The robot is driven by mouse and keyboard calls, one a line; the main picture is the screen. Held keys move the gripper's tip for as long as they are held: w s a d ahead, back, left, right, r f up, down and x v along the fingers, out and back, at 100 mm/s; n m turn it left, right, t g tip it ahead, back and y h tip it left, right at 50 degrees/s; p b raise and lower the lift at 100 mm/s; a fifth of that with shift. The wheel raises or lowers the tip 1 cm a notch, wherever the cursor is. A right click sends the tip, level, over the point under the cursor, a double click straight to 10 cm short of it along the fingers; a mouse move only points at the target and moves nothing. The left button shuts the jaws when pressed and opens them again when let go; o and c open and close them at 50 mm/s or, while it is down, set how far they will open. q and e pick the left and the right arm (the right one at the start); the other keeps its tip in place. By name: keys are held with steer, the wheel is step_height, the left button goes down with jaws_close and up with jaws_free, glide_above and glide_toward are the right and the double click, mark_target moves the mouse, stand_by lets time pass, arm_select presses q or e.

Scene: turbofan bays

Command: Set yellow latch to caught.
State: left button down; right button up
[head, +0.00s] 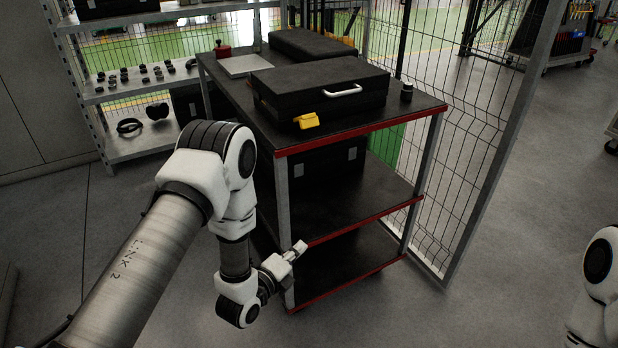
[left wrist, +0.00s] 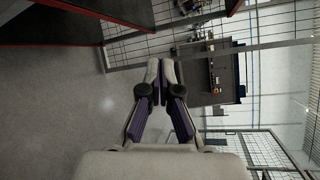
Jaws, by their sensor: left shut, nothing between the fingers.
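The yellow latch (head: 307,121) is on the front face of a black case (head: 318,84), left of the case's white handle (head: 343,91). The case is closed and lies on the top shelf of a cart. Whether the latch is caught cannot be told at this size. My left gripper (head: 300,248) is beside the cart's near leg, well below the top shelf and apart from the latch. In the left wrist view its fingers (left wrist: 160,68) are together with nothing between them. Part of my right arm shows at the right edge, but its gripper is out of view.
The cart (head: 364,127) has black shelves with red edges. A second black case (head: 312,45), a pale plate (head: 245,65) and a small dark cylinder (head: 407,91) are on top. A mesh fence (head: 480,130) stands behind it to the right. Floor in front is clear.

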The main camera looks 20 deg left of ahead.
arm_select(q)
steer(key=w+a+r+m+t+h+b, duration=0.3)
steer(key=w+r+m+t+b, duration=0.3)
steer(key=b, duration=0.8)
steer(key=shift+w+a+r+m+t+b, duration=0.3)
steer(key=shift+w+a+r+t, duration=0.25)
steer(key=shift+w+r+t, duration=1.3)
arm_select(e)
step_height(320, 180, down, 18)
steer(key=shift+r, duration=0.2)
arm_select(q)
steer(key=shift+s+r+g, duration=0.25)
steer(key=shift+s+r, duration=0.1)
steer(key=shift+s, duration=0.1)
glide_toward(309, 140)
steer(key=w+d+r, duration=0.1)
steer(key=w+d, duration=0.1)
steer(key=w+d+r, duration=0.1)
steer(key=d+r, duration=0.1)
steer(key=shift+w+r+b, duration=0.1)
steer(key=shift+w+b, duration=0.2)
steer(key=shift+w, duration=0.1)
steer(key=r, duration=0.1)
steer(key=w+a+r, duration=0.1)
steer(key=w+r, duration=0.1)
steer(key=r, duration=0.1)
steer(key=shift+w+a, duration=0.1)
steer(key=shift+a, duration=0.1)
arm_select(e)
steer(key=shift+f, duration=0.45)
